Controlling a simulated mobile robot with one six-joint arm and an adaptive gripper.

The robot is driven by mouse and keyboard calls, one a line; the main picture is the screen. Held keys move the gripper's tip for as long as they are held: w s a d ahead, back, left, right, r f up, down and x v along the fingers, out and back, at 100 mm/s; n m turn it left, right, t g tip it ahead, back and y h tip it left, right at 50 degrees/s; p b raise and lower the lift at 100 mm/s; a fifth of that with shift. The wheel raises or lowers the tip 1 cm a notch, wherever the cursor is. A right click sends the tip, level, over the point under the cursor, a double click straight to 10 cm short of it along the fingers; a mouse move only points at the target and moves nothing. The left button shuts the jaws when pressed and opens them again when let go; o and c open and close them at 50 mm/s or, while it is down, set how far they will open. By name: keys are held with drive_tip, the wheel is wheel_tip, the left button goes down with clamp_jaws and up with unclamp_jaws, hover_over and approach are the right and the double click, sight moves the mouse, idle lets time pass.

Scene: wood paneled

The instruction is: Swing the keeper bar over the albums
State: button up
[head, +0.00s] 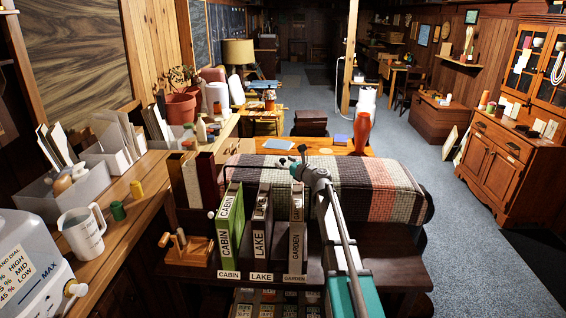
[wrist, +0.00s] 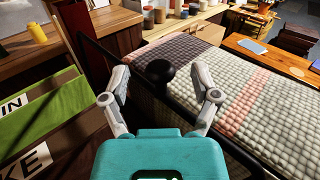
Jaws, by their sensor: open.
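The albums stand upright in a row in the head view: a green CABIN album (head: 231,232), a dark LAKE album (head: 260,232) and a GARDEN album (head: 297,235). Parts of the CABIN album (wrist: 60,118) and LAKE album (wrist: 50,160) show at the left of the wrist view. My gripper (head: 301,160) is above and behind the GARDEN album. In the wrist view my gripper (wrist: 162,86) is open, with a black knob (wrist: 160,71) between its fingers. A thin dark bar (wrist: 105,62) runs diagonally beneath; I cannot tell whether the knob joins it, or whether the fingers touch the knob.
A plaid blanket (head: 350,185) covers a long surface just behind the albums. A wooden peg stand (head: 190,250) is left of them. A workbench with a white jug (head: 82,232) and grey bins (head: 62,192) runs along the left. Open carpet lies to the right.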

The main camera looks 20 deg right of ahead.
drive_tip(key=shift+w+a, duration=0.2)
drive_tip(key=shift+w, duration=0.2)
clamp_jaws()
